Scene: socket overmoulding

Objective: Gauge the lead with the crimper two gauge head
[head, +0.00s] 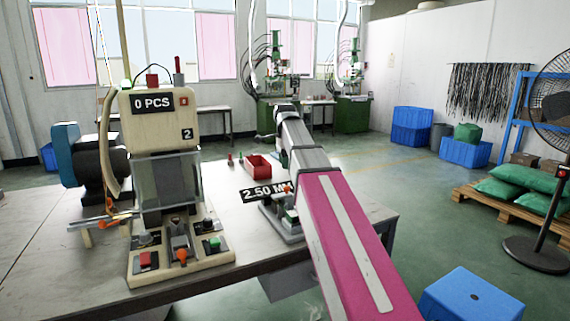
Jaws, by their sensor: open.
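The crimper marked 2 (158,190) stands on the near table, its display reading 0 PCS. To its right, a gauge (281,222) with a black display (264,194) starting "2.50 M" stands on the table. My pink and grey arm covers the gauge's right side and the end of its display. Small orange and green parts show on the gauge, too small to tell apart. My gripper is not visible; my arm may hide it. I cannot make out the lead with certainty. Thin rods with an orange part (109,207) lie at the crimper's left side.
The table (220,182) holds a red bin (258,167) behind the gauge and small red and green pieces beside it. Red, orange and green controls sit on the crimper's base.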

